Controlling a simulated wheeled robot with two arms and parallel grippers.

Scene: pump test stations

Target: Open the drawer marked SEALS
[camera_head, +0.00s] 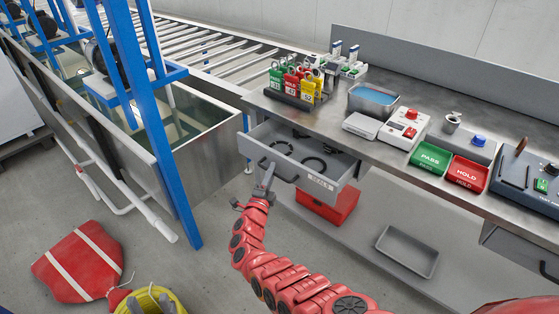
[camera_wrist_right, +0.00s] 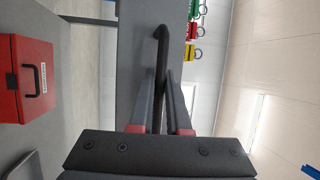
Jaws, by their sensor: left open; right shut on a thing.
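The drawer (camera_head: 335,175) stands pulled out from under the steel bench, with several black rings lying inside. A small white label is on its front; its letters are too small to read surely. My right gripper (camera_head: 267,178) is at the left part of the drawer front, shut on the dark bar handle (camera_wrist_right: 161,60), which runs between its fingers in the right wrist view. My left gripper (camera_head: 152,302) is low at the bottom left edge, its two grey fingers apart above a yellow coil, away from the drawer.
A red toolbox (camera_head: 328,203) and a grey tray (camera_head: 407,251) sit on the shelf below. Another drawer (camera_head: 520,244) is shut at the right. A blue post (camera_head: 160,130) and a water tank stand left. A red striped bag (camera_head: 80,262) lies on the floor.

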